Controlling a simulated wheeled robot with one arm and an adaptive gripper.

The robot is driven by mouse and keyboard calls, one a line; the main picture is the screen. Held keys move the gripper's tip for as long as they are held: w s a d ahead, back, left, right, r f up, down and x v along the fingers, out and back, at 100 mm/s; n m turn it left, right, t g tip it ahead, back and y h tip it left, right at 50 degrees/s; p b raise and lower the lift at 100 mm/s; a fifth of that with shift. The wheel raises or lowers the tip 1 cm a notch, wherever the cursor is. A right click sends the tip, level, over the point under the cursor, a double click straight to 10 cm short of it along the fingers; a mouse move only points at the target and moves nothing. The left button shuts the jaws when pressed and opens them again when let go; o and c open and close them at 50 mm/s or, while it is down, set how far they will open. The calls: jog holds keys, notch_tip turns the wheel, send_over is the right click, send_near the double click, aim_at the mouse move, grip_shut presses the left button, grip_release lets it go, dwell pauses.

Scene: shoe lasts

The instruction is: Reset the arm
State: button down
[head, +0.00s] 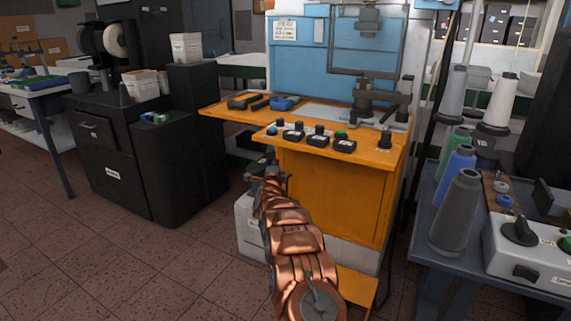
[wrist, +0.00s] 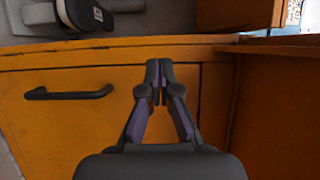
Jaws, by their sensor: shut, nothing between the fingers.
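My gripper (wrist: 158,72) shows in the wrist view with its two fingers together at the tips, shut and empty. It is in front of an orange cabinet (wrist: 60,125) with a black handle. In the head view my copper-coloured arm reaches up from the bottom toward the left side of the orange machine cabinet (head: 335,195). The gripper (head: 270,174) is small and dark there, and its fingers are hard to make out.
The orange worktop (head: 225,107) carries black knobs, tools and a press. A table (head: 428,215) with thread cones (head: 458,210) stands at the right. Black cabinets (head: 170,160) stand at the left. The tiled floor (head: 130,260) at the lower left is clear.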

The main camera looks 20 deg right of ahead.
jog(key=s+a+r+n+g+y+p, duration=0.15)
jog(key=a+n+y, duration=0.3)
jog(key=a, duration=1.05)
jog(key=s+a+r+n+g+y, duration=0.25)
jog(key=s+a+n, duration=0.25)
jog(key=s, duration=0.7)
jog(key=s+a+r+n+g+y, duration=0.1)
jog(key=s+a+n+g+y, duration=0.4)
jog(key=s, duration=0.6)
jog(key=s+d+f+n+g+h, duration=0.1)
jog(key=s+d+n+g+h, duration=0.15)
jog(key=s, duration=1.55)
jog(key=s+d+n+g+h, duration=0.1)
jog(key=s+d+n+g, duration=0.25)
jog(key=s, duration=1.35)
jog(key=s+d+f+n+g+h, duration=0.1)
jog(key=s+d+n+g, duration=0.2)
jog(key=s, duration=1.5)
notch_tip(320, 180, up, 26)
jog(key=m+p, duration=0.1)
jog(key=p, duration=2.3)
jog(key=shift+s+d+r, duration=0.15)
jog(key=shift+d, duration=0.15)
